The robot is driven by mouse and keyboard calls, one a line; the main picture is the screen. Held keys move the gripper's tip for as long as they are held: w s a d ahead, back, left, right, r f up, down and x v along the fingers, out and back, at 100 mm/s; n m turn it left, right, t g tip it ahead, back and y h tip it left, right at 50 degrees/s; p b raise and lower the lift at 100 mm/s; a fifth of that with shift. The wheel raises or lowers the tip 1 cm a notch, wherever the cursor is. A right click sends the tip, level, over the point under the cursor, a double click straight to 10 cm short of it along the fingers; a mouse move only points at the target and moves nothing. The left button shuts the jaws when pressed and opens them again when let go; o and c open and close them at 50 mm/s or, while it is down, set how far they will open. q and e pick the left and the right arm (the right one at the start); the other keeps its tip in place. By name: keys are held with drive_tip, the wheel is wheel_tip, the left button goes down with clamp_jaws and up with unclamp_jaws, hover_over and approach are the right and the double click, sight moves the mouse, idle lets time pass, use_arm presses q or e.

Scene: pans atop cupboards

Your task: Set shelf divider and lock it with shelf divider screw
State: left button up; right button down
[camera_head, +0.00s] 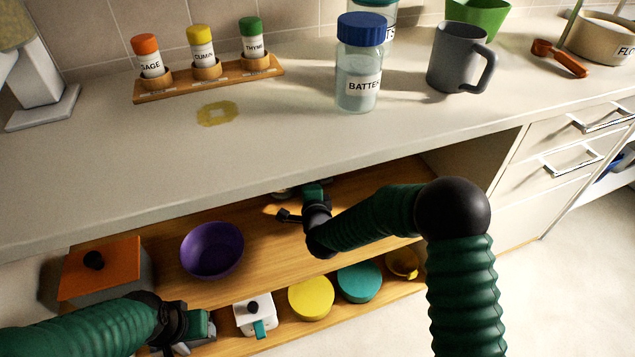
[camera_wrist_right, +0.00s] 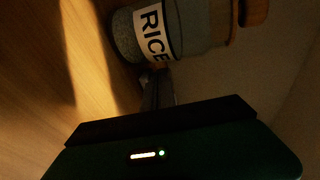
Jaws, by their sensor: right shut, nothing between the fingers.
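My right gripper (camera_head: 314,192) reaches into the open upper shelf under the counter. In the right wrist view its dark fingers (camera_wrist_right: 157,88) are shut with nothing between them, pointing at a glass jar labelled RICE (camera_wrist_right: 155,35). Whether they touch the jar I cannot tell. A small black knob-like part (camera_head: 288,216) shows left of the right gripper; I cannot tell whether it is the divider screw or part of my wrist. I cannot make out the shelf divider. My left gripper (camera_head: 203,326) is low at the left by the lower shelf; its fingers are unclear.
The counter edge overhangs the shelf. Drawers (camera_head: 560,165) stand at right.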

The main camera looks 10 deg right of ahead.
drive_tip(key=shift+a+r+m+h, duration=0.1)
drive_tip(key=shift+a+m+h, duration=0.2)
drive_tip(key=shift+m+h, duration=0.4)
drive_tip(key=shift+w+p, duration=0.15)
drive_tip(key=shift+p, duration=0.25)
drive_tip(key=shift+a, duration=0.15)
